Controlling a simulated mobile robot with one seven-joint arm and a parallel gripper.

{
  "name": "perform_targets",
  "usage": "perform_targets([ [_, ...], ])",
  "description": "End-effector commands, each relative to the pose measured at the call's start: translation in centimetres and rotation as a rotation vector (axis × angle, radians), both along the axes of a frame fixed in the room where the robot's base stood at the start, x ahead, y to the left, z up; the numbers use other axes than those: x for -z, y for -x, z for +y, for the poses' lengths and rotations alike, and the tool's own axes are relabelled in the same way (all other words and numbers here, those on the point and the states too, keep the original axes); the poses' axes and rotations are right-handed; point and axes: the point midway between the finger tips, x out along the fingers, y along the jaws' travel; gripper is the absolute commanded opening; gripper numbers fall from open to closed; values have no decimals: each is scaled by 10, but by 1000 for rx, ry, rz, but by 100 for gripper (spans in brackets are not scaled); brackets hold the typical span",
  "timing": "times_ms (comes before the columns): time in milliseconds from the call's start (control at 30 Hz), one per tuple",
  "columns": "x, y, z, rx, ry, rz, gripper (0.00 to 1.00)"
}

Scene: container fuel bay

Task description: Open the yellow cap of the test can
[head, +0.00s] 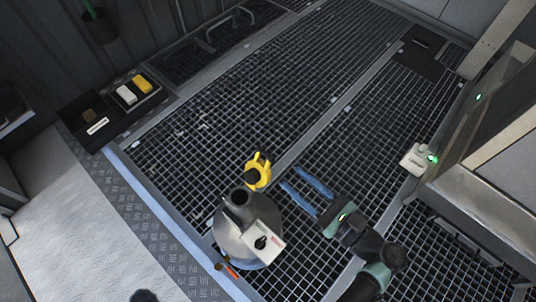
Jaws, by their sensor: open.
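The test can (232,240) is a grey, cone-shaped can with a narrow neck and a white label, standing on the floor grating in the head view. The yellow cap (259,165) is beside the top of the neck, on its far right side, with a dark part under it. The dark round mouth (240,196) of the neck shows uncovered, so the cap appears swung back off it. My gripper (292,177) is open, with two bluish fingers apart and nothing seen between them. It is just right of the cap, apparently not touching it.
A black tray (105,137) with a white and a yellow block stands at the upper left. A small white box (414,160) with a green light is at the right, beside a grey bench. A red-tipped item (231,270) lies by the can's base. The grating beyond is clear.

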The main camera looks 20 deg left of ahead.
Motion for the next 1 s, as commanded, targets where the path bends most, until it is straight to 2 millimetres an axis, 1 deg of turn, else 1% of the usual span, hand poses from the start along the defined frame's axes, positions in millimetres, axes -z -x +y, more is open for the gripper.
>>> perform_targets([
  [33,2,-3,12,-6,1,-1,43],
  [200,2,-17,45,-5,0,-1,43],
  [300,2,-25,62,-5,1,-1,43],
  [433,2,-32,78,-3,1,0,43],
  [600,0,-36,88,-1,0,0,43],
  [867,0,-37,89,0,1,1,43],
  [900,0,-37,89,0,1,1,41],
  [967,0,-37,89,0,1,0,30],
  [1000,0,-37,89,0,1,0,23],
])
